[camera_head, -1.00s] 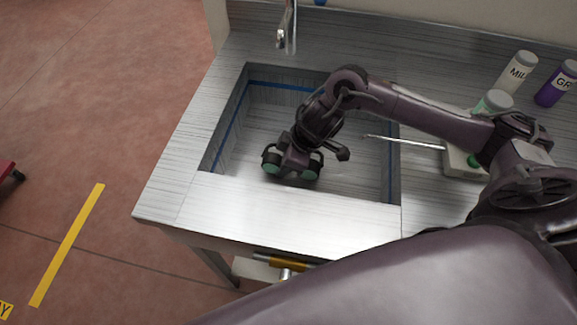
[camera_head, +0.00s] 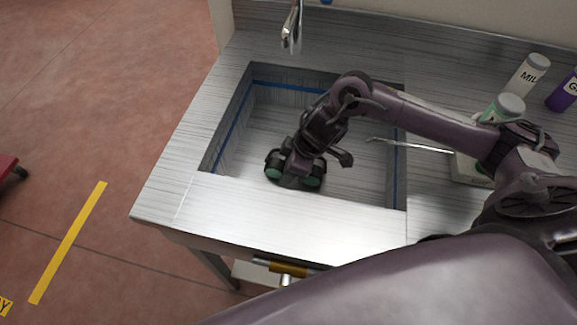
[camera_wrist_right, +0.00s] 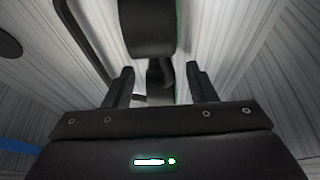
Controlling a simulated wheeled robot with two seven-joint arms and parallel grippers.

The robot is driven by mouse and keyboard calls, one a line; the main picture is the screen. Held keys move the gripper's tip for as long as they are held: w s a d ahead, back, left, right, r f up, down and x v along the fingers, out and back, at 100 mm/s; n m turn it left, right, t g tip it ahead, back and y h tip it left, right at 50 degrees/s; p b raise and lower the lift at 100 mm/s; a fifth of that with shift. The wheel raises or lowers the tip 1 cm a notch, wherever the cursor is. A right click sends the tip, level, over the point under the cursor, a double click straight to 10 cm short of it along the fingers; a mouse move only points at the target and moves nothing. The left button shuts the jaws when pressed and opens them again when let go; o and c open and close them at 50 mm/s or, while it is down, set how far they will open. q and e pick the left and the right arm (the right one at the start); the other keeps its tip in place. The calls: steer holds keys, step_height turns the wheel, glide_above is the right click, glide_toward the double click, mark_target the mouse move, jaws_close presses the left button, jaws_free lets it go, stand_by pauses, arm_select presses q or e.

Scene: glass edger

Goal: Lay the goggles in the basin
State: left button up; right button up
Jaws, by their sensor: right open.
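The goggles (camera_head: 273,173), dark with green round lenses, are inside the basin (camera_head: 232,177), low down by its near wall. My right gripper (camera_head: 294,165) reaches down into the basin right at the goggles and hides their middle. In the right wrist view the two fingers of the gripper (camera_wrist_right: 162,82) stand apart, with a dark part of the goggles (camera_wrist_right: 147,28) beyond and partly between them. I cannot tell whether the fingers touch the goggles. My left gripper is out of view.
A faucet (camera_head: 291,28) stands behind the basin. A thin metal rod (camera_head: 420,146) reaches toward the basin's right edge. The left part of the basin is clear.

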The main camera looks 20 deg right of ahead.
steer(key=p+v, duration=0.1)
steer(key=v, duration=1.1)
steer(key=shift+r+p, duration=0.15)
steer(key=shift+p, duration=0.15)
